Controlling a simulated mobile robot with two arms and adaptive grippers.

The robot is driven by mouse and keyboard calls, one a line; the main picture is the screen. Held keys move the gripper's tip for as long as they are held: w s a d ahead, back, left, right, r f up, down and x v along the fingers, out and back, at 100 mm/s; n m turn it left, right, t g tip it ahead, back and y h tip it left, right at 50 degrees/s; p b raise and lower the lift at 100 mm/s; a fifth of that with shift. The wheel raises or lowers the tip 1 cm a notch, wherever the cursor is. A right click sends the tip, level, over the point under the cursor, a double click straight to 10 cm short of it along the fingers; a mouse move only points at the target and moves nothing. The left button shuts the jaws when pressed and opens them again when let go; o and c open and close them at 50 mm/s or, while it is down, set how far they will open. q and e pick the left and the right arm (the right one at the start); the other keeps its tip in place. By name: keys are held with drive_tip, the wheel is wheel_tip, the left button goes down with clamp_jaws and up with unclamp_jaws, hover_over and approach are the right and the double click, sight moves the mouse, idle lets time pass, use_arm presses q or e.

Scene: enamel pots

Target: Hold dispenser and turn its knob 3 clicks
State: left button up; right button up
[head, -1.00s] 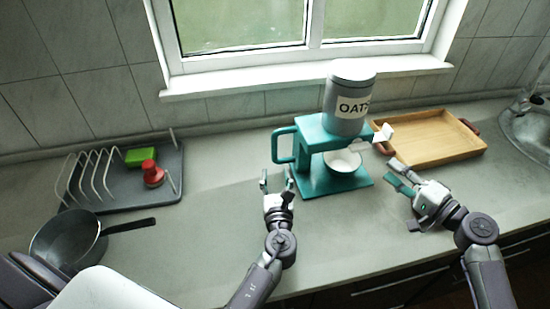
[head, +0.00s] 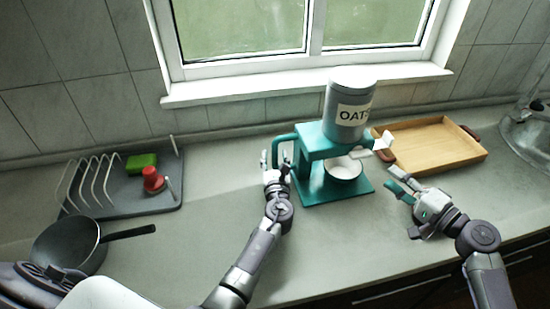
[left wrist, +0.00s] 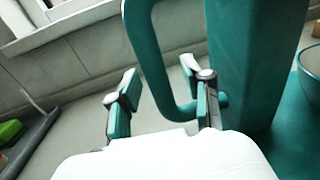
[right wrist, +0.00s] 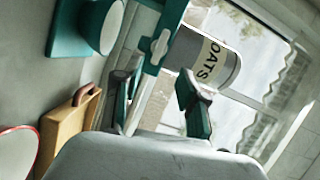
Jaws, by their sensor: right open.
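The dispenser has a teal stand (head: 310,183) with a loop handle (head: 281,152) on its left and a grey OATS canister (head: 350,108) on top. Its white knob (head: 383,141) sticks out at the right; it also shows in the right wrist view (right wrist: 159,47). A white bowl (head: 343,170) stands under the spout. My left gripper (head: 273,163) is open beside the handle; in the left wrist view the handle (left wrist: 150,75) shows between and beyond the parted fingers (left wrist: 163,100). I cannot tell if they touch it. My right gripper (head: 397,180) is open and empty, apart from the knob.
A wooden tray (head: 430,146) lies behind my right gripper, and a sink (head: 525,135) is at the far right. On the left are a dark drying rack (head: 120,200) with a green sponge (head: 141,162) and red-topped item (head: 152,180), and a pan (head: 68,243). The counter's middle is clear.

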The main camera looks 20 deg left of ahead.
use_arm(q)
clamp_jaws()
